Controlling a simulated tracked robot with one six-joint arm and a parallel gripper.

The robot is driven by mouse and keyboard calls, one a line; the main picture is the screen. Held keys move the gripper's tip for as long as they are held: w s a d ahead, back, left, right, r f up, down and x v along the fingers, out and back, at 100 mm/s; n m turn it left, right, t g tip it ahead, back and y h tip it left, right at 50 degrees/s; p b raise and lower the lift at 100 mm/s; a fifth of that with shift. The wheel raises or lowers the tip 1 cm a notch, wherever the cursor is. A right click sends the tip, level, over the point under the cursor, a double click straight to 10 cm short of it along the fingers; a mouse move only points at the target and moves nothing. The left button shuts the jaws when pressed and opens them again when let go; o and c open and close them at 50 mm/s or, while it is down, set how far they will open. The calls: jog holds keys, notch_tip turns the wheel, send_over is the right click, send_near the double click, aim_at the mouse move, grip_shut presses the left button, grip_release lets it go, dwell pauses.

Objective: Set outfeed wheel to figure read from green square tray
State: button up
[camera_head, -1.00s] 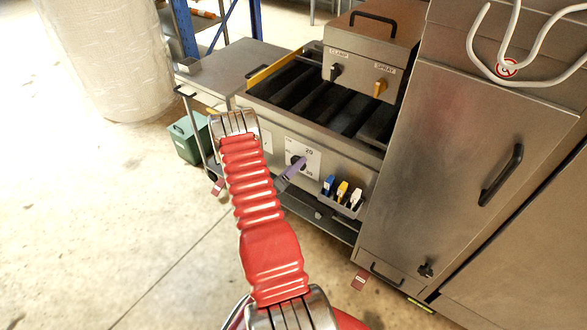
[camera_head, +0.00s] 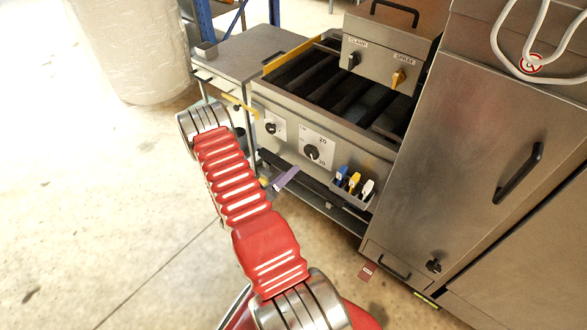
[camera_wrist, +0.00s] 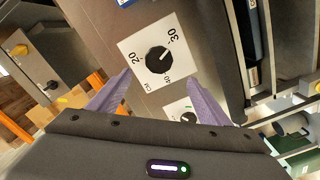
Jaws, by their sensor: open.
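My gripper (camera_wrist: 158,80) is open and empty, with its purple fingers spread. A second dial (camera_wrist: 188,117), with a green mark, is partly hidden behind my gripper. In the head view the numbered dial (camera_head: 312,152) sits on the machine's front, with the other dial (camera_head: 271,128) to its left. My gripper (camera_head: 276,182) is in front of and below them. I cannot tell which dial is the outfeed wheel. I recognise no green square tray.
A holder (camera_head: 352,187) with blue, yellow and white handles hangs right of the dials. CLAMP (camera_head: 353,60) and SPRAY (camera_head: 398,78) knobs sit above. A side table (camera_head: 240,55) stands left, a steel cabinet (camera_head: 455,140) right. The floor in front is clear.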

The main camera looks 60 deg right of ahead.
aim_at(310, 154)
jog(key=shift+w+a, duration=0.15)
jog(key=shift+a, duration=0.75)
jog(key=n, duration=1.6)
jog(key=d+n, duration=0.1)
jog(key=n, duration=0.8)
jog(key=shift+s+f, duration=0.2)
jog(key=d, duration=0.4)
jog(key=s+d, duration=0.1)
jog(key=d, duration=0.4)
jog(key=s+d, duration=0.1)
jog(key=d, duration=0.3)
jog(key=shift+d, duration=0.35)
